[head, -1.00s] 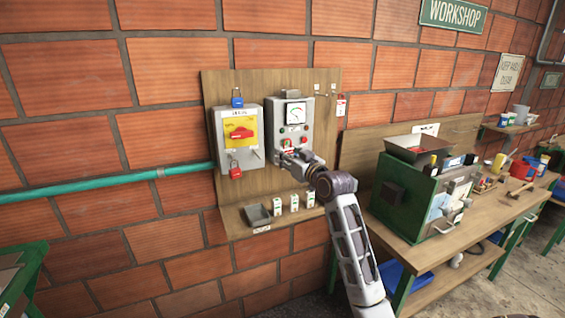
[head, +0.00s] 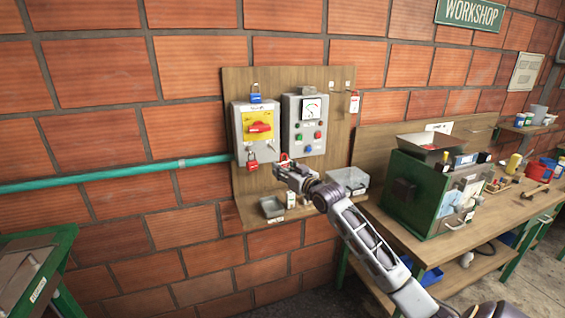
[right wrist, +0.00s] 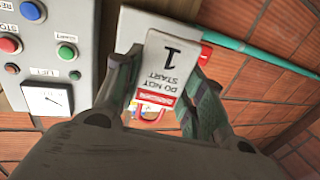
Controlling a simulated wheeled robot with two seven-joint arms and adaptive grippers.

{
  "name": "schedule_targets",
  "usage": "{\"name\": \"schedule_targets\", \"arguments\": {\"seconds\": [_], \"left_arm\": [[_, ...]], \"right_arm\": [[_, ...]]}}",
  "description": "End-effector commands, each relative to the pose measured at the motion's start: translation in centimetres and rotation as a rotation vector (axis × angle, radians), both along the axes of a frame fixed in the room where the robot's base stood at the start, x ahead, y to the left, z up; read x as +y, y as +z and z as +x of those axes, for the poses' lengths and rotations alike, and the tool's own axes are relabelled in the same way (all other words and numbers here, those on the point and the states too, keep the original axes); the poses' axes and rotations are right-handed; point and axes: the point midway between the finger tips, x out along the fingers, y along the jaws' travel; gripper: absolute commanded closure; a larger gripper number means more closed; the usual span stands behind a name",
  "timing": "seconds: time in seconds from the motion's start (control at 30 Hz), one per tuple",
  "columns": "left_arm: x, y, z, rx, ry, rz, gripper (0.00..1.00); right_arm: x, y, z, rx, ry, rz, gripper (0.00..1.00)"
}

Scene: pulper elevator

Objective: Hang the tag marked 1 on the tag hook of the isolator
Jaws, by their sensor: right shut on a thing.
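The isolator (head: 239,141) is a grey box with a yellow plate and a red handle on the wooden wall board. A blue padlock (head: 255,98) hangs at its top and a red padlock (head: 252,161) at its lower edge. My right gripper (head: 283,168) is just right of its lower right corner, below the control box. In the right wrist view my right gripper is shut on the white tag marked 1 (right wrist: 172,58), which reads DO NOT START and shows upside down. The isolator (right wrist: 135,22) is partly behind the tag there. I cannot make out the tag hook clearly. My left gripper is not in view.
The control box (head: 290,110) with a meter and buttons hangs right of the isolator; it also shows in the right wrist view (right wrist: 40,70). A shelf with a grey tray (head: 272,207) is below. A workbench (head: 450,228) with a green machine (head: 415,197) stands at right.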

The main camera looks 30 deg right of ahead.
Motion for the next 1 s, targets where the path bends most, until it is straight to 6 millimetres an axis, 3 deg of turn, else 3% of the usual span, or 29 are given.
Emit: {"name": "schedule_targets", "arguments": {"seconds": [1.0], "left_arm": [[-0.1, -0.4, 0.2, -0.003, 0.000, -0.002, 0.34]], "right_arm": [[-0.3, -0.1, 1.0, -0.002, -0.001, -0.001, 0.79]]}}
